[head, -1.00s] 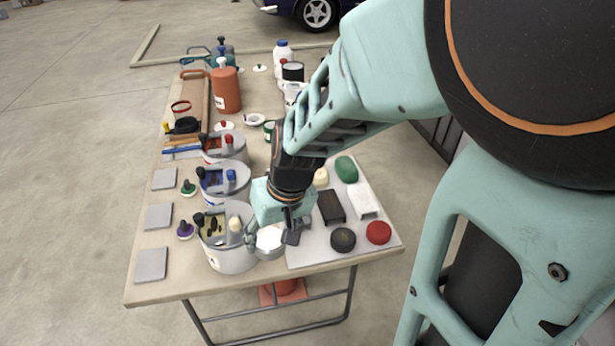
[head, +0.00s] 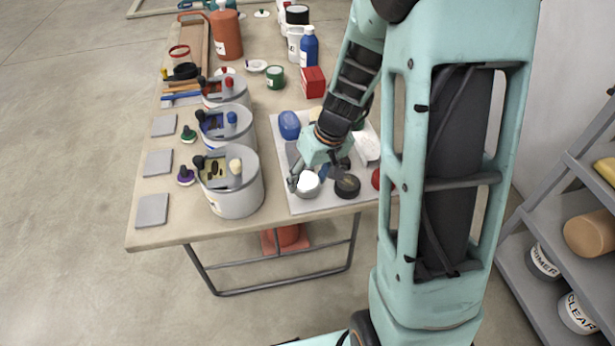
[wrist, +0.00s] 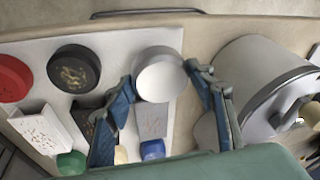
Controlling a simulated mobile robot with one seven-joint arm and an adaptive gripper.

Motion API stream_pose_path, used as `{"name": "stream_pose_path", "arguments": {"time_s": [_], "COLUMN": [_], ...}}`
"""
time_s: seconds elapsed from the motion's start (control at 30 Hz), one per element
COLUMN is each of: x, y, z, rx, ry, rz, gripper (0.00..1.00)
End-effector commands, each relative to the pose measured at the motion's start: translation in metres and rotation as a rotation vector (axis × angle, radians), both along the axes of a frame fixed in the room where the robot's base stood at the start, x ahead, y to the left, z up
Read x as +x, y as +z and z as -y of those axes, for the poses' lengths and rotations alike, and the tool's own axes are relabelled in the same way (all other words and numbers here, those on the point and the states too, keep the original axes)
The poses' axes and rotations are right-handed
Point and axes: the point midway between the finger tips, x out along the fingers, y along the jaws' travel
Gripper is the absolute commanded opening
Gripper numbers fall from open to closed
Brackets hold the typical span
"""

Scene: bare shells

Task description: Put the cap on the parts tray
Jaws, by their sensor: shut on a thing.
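My gripper (head: 308,178) is shut on a round, pale silver-white cap (head: 308,187). In the wrist view the cap (wrist: 160,78) sits between the two blue-grey fingers of my gripper (wrist: 161,76), its flat top facing the camera. The parts tray (head: 302,209) is a flat white board on the right part of the table. The cap is over the tray's near left corner; I cannot tell whether it touches the surface. In the wrist view the tray (wrist: 118,45) shows behind the cap.
A black round lid (head: 347,186) lies close right of the cap, with a red one (wrist: 14,78) beyond it. A grey block (wrist: 152,120) and a blue piece (head: 290,125) lie on the tray. A white pot (head: 236,199) stands left of the tray.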

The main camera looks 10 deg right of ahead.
Motion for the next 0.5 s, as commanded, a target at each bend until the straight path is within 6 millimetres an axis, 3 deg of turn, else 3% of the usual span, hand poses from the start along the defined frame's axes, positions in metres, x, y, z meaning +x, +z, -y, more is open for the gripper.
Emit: {"name": "stream_pose_path", "arguments": {"time_s": [0.13,0.33,0.5], "x": [0.005,0.007,0.007], "y": [-0.009,-0.038,-0.042], "z": [0.006,0.008,0.008], "rx": [0.001,0.0,0.001], "ry": [-0.003,-0.001,0.0], "rz": [-0.001,-0.001,0.002], "gripper": [0.24,0.24,0.24]}}
